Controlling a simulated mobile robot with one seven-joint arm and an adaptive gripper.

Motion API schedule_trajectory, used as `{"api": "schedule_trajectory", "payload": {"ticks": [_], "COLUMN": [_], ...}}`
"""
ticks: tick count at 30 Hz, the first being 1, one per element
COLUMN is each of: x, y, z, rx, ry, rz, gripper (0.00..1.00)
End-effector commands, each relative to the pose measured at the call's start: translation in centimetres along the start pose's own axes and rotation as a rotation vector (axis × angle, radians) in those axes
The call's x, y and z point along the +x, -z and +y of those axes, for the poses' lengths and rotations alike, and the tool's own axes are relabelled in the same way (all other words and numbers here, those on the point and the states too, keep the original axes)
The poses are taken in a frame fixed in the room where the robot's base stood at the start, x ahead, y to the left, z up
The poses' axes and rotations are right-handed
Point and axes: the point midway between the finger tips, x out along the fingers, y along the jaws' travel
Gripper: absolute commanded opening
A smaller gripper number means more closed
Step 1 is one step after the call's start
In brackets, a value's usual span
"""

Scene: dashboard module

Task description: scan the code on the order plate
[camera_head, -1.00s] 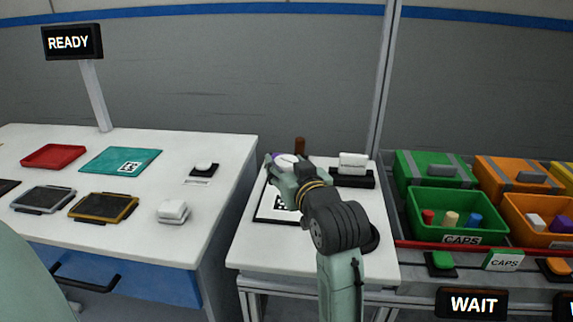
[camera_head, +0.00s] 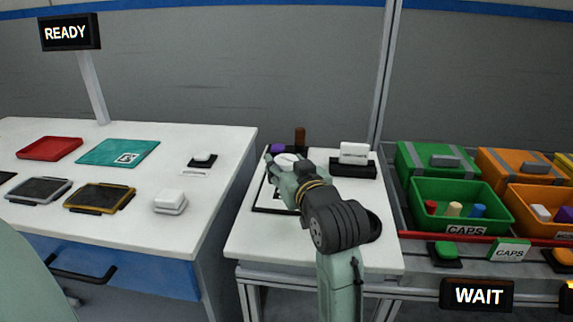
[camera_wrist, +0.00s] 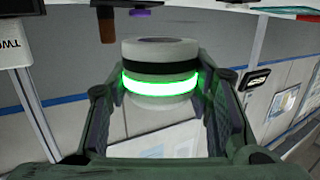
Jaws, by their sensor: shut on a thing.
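My gripper (camera_head: 284,168) is shut on a white round device (camera_head: 287,160) above the right-hand table. In the wrist view the device (camera_wrist: 158,105) has a black band and a glowing green ring, with a finger on each side. Below it lies a black-edged white plate (camera_head: 264,201) with black code marks; my gripper and arm hide much of it. I cannot tell whether device and plate touch. A teal plate (camera_head: 105,151) with a small printed code lies on the left table. I cannot tell for certain which is the order plate.
A brown post (camera_head: 300,137) and a purple piece (camera_head: 277,148) stand behind my gripper. A white block on a black base (camera_head: 352,171) is to its right. Green (camera_head: 470,211) and orange bins lie farther right. One sign reads READY (camera_head: 66,32), another WAIT (camera_head: 478,295).

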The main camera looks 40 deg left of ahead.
Motion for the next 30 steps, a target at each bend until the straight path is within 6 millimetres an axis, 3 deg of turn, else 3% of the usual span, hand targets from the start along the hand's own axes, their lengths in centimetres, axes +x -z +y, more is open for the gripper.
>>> {"api": "schedule_trajectory", "payload": {"ticks": [11,30], "x": [-0.1,-1.2], "y": [0.4,7.8], "z": [0.0,0.0], "rx": [0.000,-0.001], "ry": [0.000,0.000], "rz": [0.001,0.001], "gripper": [0.14,0.14]}}
